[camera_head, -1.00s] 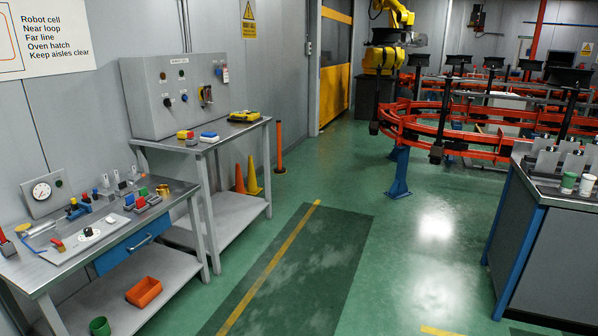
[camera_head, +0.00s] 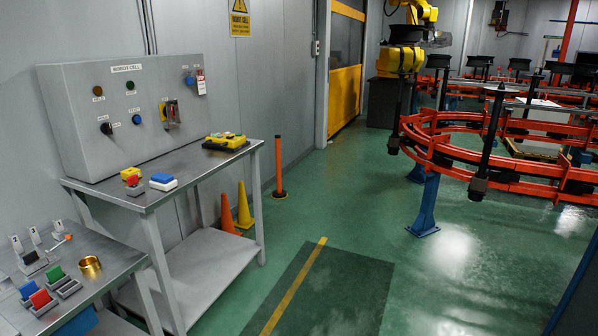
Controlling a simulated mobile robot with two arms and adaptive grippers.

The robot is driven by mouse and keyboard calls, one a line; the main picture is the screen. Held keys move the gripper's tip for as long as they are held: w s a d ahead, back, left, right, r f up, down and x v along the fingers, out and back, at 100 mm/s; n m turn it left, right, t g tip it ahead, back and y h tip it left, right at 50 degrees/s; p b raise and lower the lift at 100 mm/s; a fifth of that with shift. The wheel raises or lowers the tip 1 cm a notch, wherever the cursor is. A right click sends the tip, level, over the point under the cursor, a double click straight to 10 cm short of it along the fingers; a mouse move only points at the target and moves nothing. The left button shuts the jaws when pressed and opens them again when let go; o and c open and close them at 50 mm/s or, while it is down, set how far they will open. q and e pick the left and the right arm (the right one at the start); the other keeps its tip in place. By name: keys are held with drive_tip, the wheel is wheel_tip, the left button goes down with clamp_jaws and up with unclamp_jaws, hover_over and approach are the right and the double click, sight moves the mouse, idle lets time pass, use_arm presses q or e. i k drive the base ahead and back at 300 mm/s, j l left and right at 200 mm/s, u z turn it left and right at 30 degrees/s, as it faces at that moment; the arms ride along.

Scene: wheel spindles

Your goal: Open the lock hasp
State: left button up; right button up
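The grey control panel (camera_head: 125,108), labelled robot cell, stands on the back of a metal bench at the left. On its right part is a yellow-backed fitting with a metal piece and some red (camera_head: 170,113); this may be the lock hasp, but it is too small to tell whether it is open or closed. Above it are a blue item (camera_head: 189,78) and a red and white tag (camera_head: 200,82). Neither of my grippers is in view.
The metal bench (camera_head: 205,165) holds a yellow pendant (camera_head: 225,141), a red-and-yellow button box (camera_head: 132,184) and a blue-and-white box (camera_head: 163,181). A lower bench is at the near left. Cones (camera_head: 243,207) and an orange post (camera_head: 279,170) stand beyond. The green floor right of the bench is clear.

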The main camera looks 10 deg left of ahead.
sight(174, 107)
drive_tip(key=i+u, duration=0.2)
drive_tip(key=i, duration=0.3)
drive_tip(key=i+l+u, duration=0.2)
drive_tip(key=i, duration=0.35)
drive_tip(key=i+l+u, duration=0.2)
drive_tip(key=i, duration=0.3)
drive_tip(key=i+l+u, duration=0.25)
drive_tip(key=i+l, duration=0.1)
drive_tip(key=i, duration=0.1)
